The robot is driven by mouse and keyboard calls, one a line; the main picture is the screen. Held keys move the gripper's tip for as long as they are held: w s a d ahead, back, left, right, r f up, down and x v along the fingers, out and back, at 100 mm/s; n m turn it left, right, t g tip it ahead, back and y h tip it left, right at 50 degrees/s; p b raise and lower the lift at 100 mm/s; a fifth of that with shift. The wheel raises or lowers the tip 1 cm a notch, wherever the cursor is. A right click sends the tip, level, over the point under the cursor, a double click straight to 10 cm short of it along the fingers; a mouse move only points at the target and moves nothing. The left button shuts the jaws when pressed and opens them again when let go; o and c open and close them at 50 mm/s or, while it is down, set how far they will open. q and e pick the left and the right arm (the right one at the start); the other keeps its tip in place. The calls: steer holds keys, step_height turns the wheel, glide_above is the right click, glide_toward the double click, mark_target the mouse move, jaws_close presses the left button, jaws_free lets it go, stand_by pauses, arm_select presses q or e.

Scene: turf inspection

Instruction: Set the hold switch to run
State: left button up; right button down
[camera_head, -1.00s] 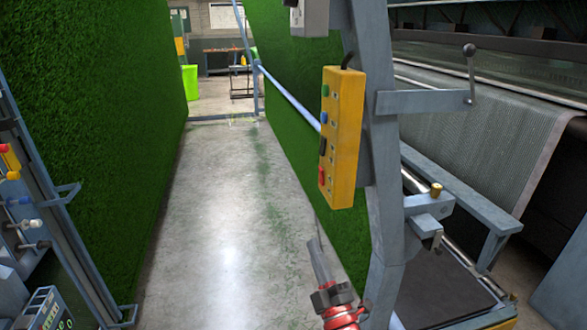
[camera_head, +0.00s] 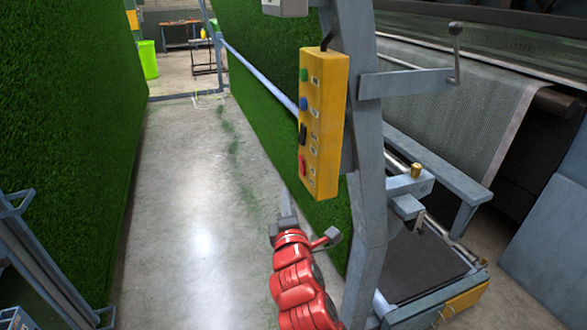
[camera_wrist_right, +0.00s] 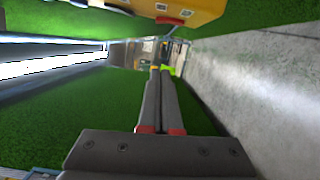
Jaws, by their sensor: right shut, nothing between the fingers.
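A yellow control box (camera_head: 325,125) hangs on the grey upright in the head view. Down its left face run a green button, a blue button, a black switch (camera_head: 303,134) and a red button (camera_head: 302,165). Which position the black switch is in is too small to tell. My right gripper (camera_head: 285,200) is below the box's lower left edge, apart from it. Its fingers are together and empty in the right wrist view (camera_wrist_right: 160,72), where the box (camera_wrist_right: 190,10) shows at the top edge. My left gripper is out of view.
A grey bracket with a lever (camera_head: 405,82) sticks out right of the box. A grey post (camera_head: 368,200) stands right of my right arm. Green turf walls (camera_head: 65,120) flank the clear concrete aisle (camera_head: 190,200). A machine bed lies at right.

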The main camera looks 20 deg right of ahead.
mark_target(301, 166)
steer(key=shift+w, duration=0.1)
steer(key=w+d+p, duration=0.5)
steer(key=w+d, duration=0.1)
steer(key=w, duration=0.3)
steer(key=shift+w+r+p, duration=0.4)
steer(key=shift+d+r+m, duration=0.15)
steer(key=shift+d+m, duration=0.3)
steer(key=shift+m, duration=0.15)
